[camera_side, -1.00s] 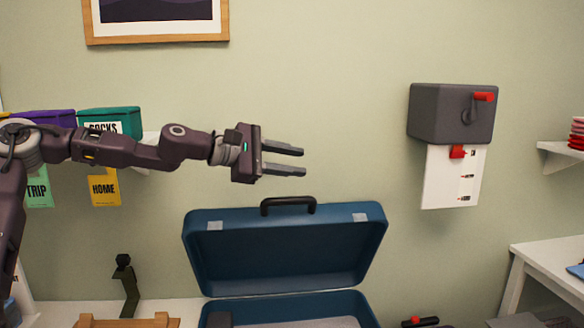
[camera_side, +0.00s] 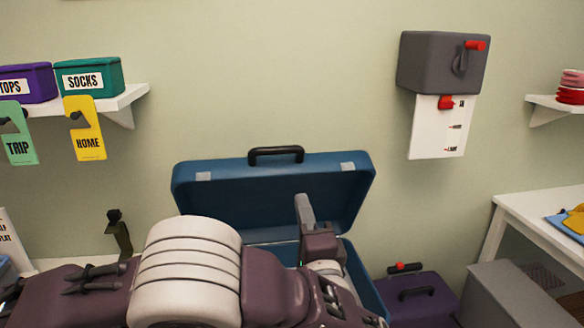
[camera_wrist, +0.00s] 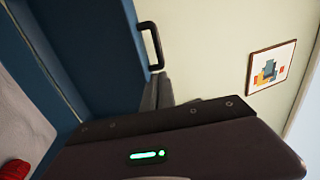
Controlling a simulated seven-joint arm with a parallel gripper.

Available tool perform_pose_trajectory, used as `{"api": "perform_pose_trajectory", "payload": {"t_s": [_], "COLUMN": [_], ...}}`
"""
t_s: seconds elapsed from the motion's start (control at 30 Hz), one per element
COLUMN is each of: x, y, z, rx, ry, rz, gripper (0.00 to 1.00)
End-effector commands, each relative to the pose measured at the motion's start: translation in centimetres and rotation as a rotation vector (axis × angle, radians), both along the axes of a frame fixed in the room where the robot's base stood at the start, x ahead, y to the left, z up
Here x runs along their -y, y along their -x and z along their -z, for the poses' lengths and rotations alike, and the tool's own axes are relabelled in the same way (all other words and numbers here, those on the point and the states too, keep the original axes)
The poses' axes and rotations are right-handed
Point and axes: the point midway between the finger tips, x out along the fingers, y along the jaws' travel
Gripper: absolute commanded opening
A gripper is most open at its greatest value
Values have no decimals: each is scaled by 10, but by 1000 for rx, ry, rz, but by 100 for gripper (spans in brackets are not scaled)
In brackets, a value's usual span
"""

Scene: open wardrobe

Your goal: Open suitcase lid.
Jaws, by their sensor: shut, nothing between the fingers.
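The blue suitcase's lid (camera_side: 350,190) stands raised and tilted back near the wall, open above the base (camera_side: 362,278). Its black handle (camera_side: 276,154) is on the lid's top edge. My gripper (camera_side: 304,205) is in front of the lid, below and right of the handle, with its fingers pointing up. The fingers are shut and hold nothing. In the wrist view the lid (camera_wrist: 85,45) and handle (camera_wrist: 153,45) lie beyond the fingertips (camera_wrist: 158,90); contact with the lid cannot be told. My arm hides much of the suitcase base in the side view.
A grey wall box (camera_side: 443,62) with a red lever hangs at upper right. A shelf (camera_side: 130,97) with a teal box (camera_side: 88,78) is at left. A purple case (camera_side: 425,300) stands right of the suitcase. A red item (camera_wrist: 14,170) lies at the wrist view's lower left.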

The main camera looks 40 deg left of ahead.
Motion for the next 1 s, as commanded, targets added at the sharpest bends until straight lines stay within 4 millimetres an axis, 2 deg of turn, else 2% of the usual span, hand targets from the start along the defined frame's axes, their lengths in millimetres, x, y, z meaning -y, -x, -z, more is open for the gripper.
{"api": "perform_pose_trajectory", "payload": {"t_s": [0.17,0.63,0.8,1.0], "x": [-14,-81,-92,-94], "y": [-15,-81,-93,-95], "z": [-9,-32,-36,-37], "rx": [8,4,3,3], "ry": [-9,-4,-4,-4], "rz": [0,0,1,2], "gripper": [0,0,0,0]}}
